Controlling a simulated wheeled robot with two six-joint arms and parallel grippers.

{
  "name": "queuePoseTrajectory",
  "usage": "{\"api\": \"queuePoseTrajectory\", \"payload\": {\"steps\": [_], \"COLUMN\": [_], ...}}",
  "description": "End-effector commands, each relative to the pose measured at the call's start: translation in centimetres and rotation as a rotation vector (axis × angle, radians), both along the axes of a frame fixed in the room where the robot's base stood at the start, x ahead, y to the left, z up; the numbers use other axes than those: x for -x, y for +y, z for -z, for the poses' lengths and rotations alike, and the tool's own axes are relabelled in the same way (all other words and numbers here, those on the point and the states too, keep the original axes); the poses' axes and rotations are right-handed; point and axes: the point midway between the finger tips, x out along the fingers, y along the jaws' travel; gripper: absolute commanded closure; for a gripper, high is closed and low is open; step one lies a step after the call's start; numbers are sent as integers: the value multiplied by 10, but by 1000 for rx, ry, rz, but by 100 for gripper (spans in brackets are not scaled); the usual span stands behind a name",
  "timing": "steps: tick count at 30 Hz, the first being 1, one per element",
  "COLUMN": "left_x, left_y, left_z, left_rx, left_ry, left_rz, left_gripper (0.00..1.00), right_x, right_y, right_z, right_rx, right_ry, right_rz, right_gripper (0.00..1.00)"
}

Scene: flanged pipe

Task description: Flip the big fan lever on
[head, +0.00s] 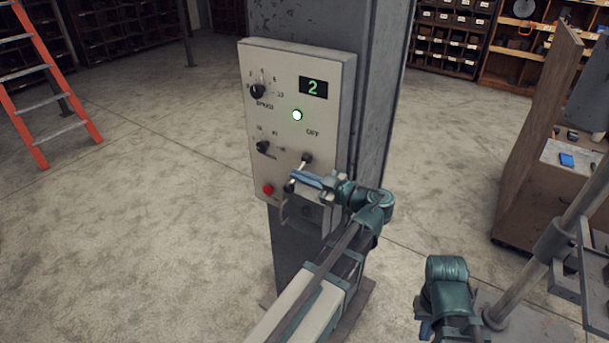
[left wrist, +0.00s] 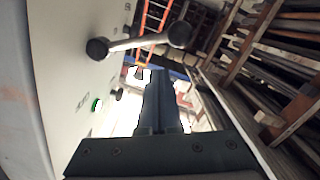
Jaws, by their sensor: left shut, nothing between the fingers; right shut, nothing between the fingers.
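The big fan lever (head: 298,173) is a pale rod with black ball ends, low on the grey control panel (head: 272,60). It runs tilted, from an upper right ball to a lower left ball. In the left wrist view the lever (left wrist: 140,43) crosses above my fingers. My left gripper (head: 303,179) is shut and empty, its blue fingertips overlapping the lever in the head view; I cannot tell whether they touch. Its shut fingers show in the left wrist view (left wrist: 160,95). My right gripper (head: 425,328) is low in the head view, partly hidden, away from the panel.
The panel also has a speed knob (head: 258,91), a display (head: 313,88) reading 2, a lit light (head: 297,115), a lower knob (head: 263,147) and a red button (head: 267,189). An orange ladder (head: 35,80) stands left. The floor left of the panel is clear.

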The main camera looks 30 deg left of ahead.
Motion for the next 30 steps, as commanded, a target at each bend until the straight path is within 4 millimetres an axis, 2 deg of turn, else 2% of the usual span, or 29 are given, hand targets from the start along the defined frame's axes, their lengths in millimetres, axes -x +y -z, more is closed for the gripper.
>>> {"api": "queuePoseTrajectory", "payload": {"steps": [1,2,3,9,15,21,30], "left_x": [6,6,5,9,12,14,14], "left_y": [3,0,-14,-57,-85,-96,-97], "left_z": [-17,-17,-11,-12,-13,-13,-13], "left_rx": [0,0,1,0,0,0,0], "left_ry": [0,0,0,0,0,0,0], "left_rz": [-1,1,6,4,2,1,0], "left_gripper": [100,100,100,100,100,100,100], "right_x": [0,0,0,0,0,0,0], "right_y": [0,0,0,0,0,0,0], "right_z": [-17,-17,-11,-12,-13,-13,-13], "right_rx": [0,0,0,0,0,0,0], "right_ry": [0,0,0,0,0,0,0], "right_rz": [0,0,-1,-1,-1,-1,-1], "right_gripper": [100,100,100,100,100,100,100]}}
